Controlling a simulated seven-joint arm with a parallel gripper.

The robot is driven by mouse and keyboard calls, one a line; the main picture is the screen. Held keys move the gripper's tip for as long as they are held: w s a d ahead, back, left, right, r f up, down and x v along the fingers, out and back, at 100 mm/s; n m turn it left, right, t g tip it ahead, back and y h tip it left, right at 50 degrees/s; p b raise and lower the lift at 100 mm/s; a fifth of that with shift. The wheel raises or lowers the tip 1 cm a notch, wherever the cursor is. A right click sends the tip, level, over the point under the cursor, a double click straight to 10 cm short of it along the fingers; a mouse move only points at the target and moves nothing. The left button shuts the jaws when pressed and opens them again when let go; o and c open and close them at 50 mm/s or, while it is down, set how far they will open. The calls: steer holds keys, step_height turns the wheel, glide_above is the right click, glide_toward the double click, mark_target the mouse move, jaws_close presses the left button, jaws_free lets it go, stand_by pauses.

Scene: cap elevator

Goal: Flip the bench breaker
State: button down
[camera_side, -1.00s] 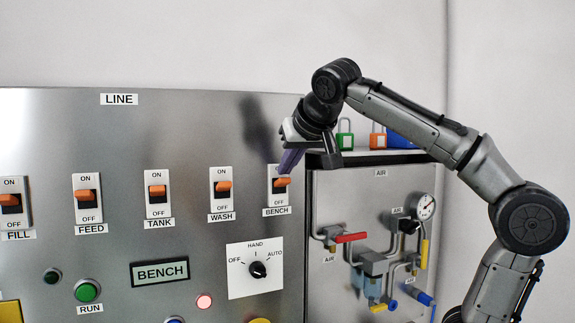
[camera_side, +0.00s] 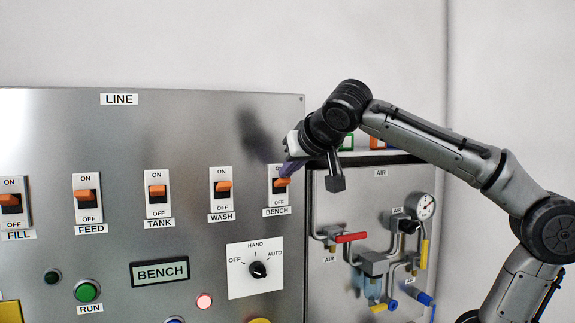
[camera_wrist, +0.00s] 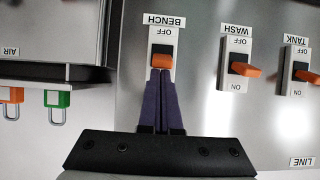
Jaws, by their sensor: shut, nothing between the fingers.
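The BENCH breaker (camera_side: 281,183) is a white plate with an orange lever, at the right end of the breaker row in the side view. In the wrist view its orange lever (camera_wrist: 160,62) sticks out just beyond my fingertips. My gripper (camera_side: 292,167) is shut and empty, with its purple fingers together at the upper part of this breaker. In the wrist view my gripper (camera_wrist: 161,73) points at the lever, its tips at or very near it. I cannot tell whether they touch. The ON marking is hidden behind the fingers in the wrist view.
The WASH breaker (camera_side: 221,189) stands just left, with the TANK breaker (camera_side: 157,193) beyond it. A HAND/OFF/AUTO knob (camera_side: 258,270) sits below. An air panel (camera_side: 345,200) with a red-handled valve is to the right. Padlocks (camera_wrist: 57,98) hang beside the panel.

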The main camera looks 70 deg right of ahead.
mark_target(286, 183)
steer(key=shift+a+f, duration=0.1)
steer(key=shift+f, duration=0.05)
steer(key=shift+s+a+f+t+h, duration=0.2)
steer(key=shift+f+t+h, duration=0.25)
steer(key=shift+t+h, duration=0.25)
steer(key=shift+s+a+f+t+h, duration=0.15)
steer(key=shift+f+t+h, duration=0.3)
steer(key=shift+t+h, duration=0.25)
steer(key=shift+s+f, duration=0.1)
steer(key=shift+f, duration=0.2)
steer(key=shift+a, duration=0.1)
steer(key=shift+s+a+r, duration=0.15)
steer(key=shift+s+a, duration=0.2)
steer(key=shift+a, duration=0.15)
step_height(286, 183, up, 8)
steer(key=s+a, duration=0.2)
steer(key=shift+s+a+f, duration=0.15)
steer(key=shift+s+f, duration=0.05)
steer(key=shift+s, duration=0.2)
